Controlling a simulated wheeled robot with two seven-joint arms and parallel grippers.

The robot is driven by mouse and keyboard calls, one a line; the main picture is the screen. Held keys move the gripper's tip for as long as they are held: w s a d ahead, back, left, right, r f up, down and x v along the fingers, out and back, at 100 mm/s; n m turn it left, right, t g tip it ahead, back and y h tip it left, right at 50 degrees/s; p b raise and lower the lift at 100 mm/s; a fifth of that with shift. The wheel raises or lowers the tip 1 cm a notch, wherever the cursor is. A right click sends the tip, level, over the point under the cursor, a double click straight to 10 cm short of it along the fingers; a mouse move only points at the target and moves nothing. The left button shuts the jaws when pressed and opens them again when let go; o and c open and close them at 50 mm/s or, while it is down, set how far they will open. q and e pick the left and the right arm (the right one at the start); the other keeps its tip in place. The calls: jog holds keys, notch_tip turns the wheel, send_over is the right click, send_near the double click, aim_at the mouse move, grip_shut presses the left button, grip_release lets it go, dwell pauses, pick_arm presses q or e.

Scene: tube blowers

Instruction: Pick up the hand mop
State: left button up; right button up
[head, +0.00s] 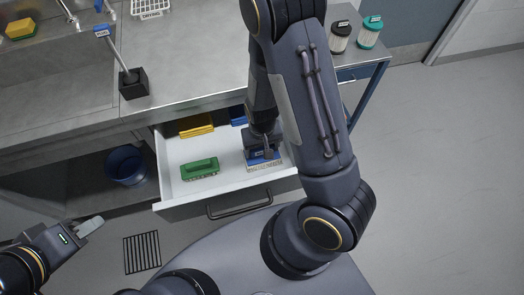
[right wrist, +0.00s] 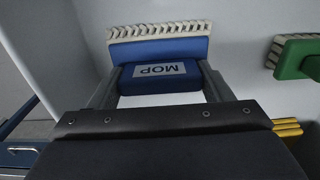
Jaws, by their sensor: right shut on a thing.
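The hand mop (right wrist: 158,50) has a blue body, a white fringe and a label reading MOP. It also shows in the head view (head: 265,163), at the right side of the open drawer (head: 225,187). My right gripper (right wrist: 160,78) reaches down into the drawer and is shut on the mop's blue grip, one finger on each side. In the head view my right arm hides part of the mop and the drawer. My left gripper (head: 88,227) is at the lower left, away from the mop and holding nothing visible; its finger gap does not show.
A green brush (head: 200,168) lies left of the mop in the drawer, with yellow items (head: 195,125) behind. A stick in a black holder (head: 134,84) stands on the counter. A blue bucket (head: 126,166) is below it. Two filter canisters (head: 341,36) (head: 370,32) stand at the right. Floor at right is clear.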

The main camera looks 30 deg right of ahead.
notch_tip(320, 180, up, 10)
jog(key=shift+p, duration=1.05)
